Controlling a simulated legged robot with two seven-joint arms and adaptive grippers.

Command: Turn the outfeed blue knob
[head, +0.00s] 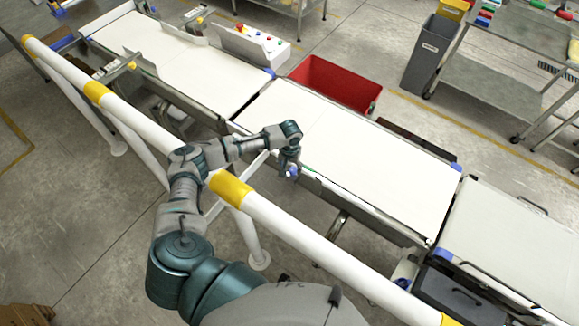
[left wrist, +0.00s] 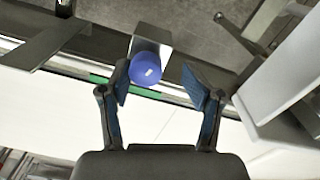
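The blue knob (left wrist: 146,68) is round with a small white mark. In the left wrist view it sits at the belt's side rail beside a grey metal bracket (left wrist: 152,46). In the head view the blue knob (head: 292,171) shows just below my left gripper (head: 289,163), at the near side of the middle belt. In the left wrist view my left gripper (left wrist: 157,84) is open, its two fingers either side of the knob. The left finger is close to the knob; a wider gap shows on the right. Whether a finger touches it I cannot tell. My right gripper is out of view.
A white guard rail (head: 290,238) with yellow bands runs under my left arm. The white belt (head: 350,140) lies beyond the gripper, with a red bin (head: 335,84) behind it. A control box (head: 254,46) with colored buttons stands at the far side.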

